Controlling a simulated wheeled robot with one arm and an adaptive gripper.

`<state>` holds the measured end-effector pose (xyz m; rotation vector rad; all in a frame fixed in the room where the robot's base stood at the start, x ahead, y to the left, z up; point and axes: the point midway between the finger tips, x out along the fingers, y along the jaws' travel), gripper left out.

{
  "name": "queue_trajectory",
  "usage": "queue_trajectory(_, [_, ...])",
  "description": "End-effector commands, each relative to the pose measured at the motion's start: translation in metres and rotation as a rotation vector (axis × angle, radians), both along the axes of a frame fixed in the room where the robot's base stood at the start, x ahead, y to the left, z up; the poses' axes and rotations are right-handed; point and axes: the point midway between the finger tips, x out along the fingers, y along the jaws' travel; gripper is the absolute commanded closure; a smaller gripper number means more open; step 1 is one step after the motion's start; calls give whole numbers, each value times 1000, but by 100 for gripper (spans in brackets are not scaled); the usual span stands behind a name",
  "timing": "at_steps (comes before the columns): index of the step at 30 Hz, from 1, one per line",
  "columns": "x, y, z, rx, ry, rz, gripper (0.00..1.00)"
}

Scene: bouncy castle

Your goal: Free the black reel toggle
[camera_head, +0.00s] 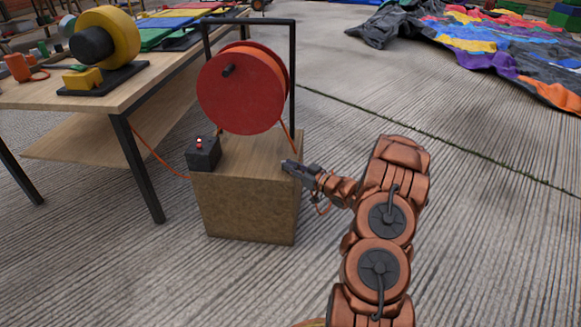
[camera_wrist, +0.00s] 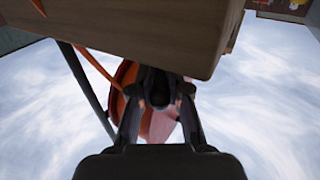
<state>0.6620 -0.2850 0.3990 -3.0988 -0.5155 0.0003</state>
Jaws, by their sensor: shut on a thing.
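My gripper (camera_head: 297,170) is at the right edge of the wooden crate (camera_head: 245,215), below the red reel (camera_head: 243,100). In the wrist view my gripper (camera_wrist: 160,92) has its two fingers closed around a dark rounded piece, which looks like the black reel toggle (camera_wrist: 158,86). The toggle is mostly hidden by the fingers, and in the head view I cannot make it out apart from the gripper. An orange cord (camera_head: 287,137) runs from the reel down toward my gripper. The red reel also shows behind the fingers in the wrist view (camera_wrist: 125,73).
A black frame (camera_head: 292,65) holds the reel on the crate. A black switch box (camera_head: 204,153) sits at the crate's left. A wooden table (camera_head: 125,95) with a yellow blower (camera_head: 118,35) stands at left. Concrete at right is open; colourful fabric (camera_head: 490,45) lies farther back.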

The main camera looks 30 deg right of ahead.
Motion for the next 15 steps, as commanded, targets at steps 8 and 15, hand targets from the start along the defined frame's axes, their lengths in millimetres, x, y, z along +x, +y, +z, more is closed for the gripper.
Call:
queue_trajectory(8, [0, 1, 1, 0, 0, -36, 100])
queue_trajectory(15, [-1, 5, 2, 4, 0, -150, 100])
